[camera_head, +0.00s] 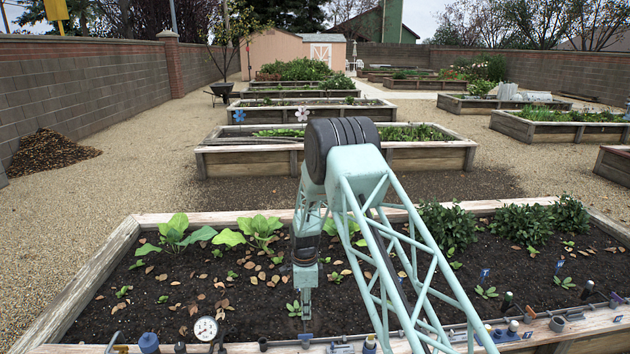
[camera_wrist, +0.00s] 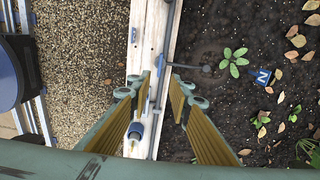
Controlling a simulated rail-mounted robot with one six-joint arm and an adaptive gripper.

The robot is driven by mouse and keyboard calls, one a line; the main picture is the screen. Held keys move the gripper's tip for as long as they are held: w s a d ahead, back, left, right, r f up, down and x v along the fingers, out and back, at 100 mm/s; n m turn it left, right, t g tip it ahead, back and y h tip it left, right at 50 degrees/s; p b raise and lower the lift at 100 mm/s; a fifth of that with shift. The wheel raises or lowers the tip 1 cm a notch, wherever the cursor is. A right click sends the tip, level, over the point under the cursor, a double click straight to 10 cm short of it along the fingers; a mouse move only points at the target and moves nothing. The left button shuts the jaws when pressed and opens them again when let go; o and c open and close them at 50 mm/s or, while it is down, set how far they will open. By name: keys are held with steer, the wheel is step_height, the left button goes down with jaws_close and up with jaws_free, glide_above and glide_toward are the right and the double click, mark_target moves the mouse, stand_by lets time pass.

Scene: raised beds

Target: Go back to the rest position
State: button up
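My gripper (camera_head: 306,308) hangs down from my teal truss arm over the front part of the near raised bed. In the wrist view my gripper (camera_wrist: 160,88) shows two fingers well apart, with nothing held between them. Below the gap lie the pale wooden bed rim (camera_wrist: 145,45) and a thin dark pipe along it. The near bed's wooden frame (camera_head: 90,270) also shows in the head view. No marked rest position shows in either view.
A small seedling (camera_wrist: 233,62) and a blue "N" tag (camera_wrist: 263,76) stand in the soil. A blue-and-grey fitting (camera_wrist: 134,131) sits on the rim. A pressure gauge (camera_head: 206,328) and several bottles line the front edge. Leafy plants (camera_head: 447,225) grow at right. Gravel (camera_head: 140,190) is open at left.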

steer(key=s+d+r+n, duration=0.2)
steer(key=s+d+r, duration=0.2)
steer(key=r, duration=0.9)
steer(key=s+d+r+n+t, duration=0.15)
steer(key=s+d+r, duration=0.25)
steer(key=r, duration=0.8)
steer(key=s+d+r+n, duration=0.3)
steer(key=r, duration=1)
steer(key=s+d+r+n, duration=0.2)
steer(key=s+d+r, duration=0.1)
steer(key=s+r, duration=0.45)
steer(key=s+d+r+n, duration=0.1)
steer(key=s+d+r, duration=0.3)
steer(key=s+r, duration=0.35)
steer(key=s+d+r+n, duration=0.1)
steer(key=s+d+n, duration=0.1)
steer(key=s, duration=0.9)
steer(key=s+d+r+n+t, duration=0.1)
steer(key=s+d+r+n, duration=0.1)
steer(key=s, duration=1)
steer(key=s+d+r+n+t, duration=0.1)
steer(key=s+d+n, duration=0.2)
steer(key=s, duration=0.9)
steer(key=shift+r, duration=0.3)
steer(key=shift+n+t, duration=0.25)
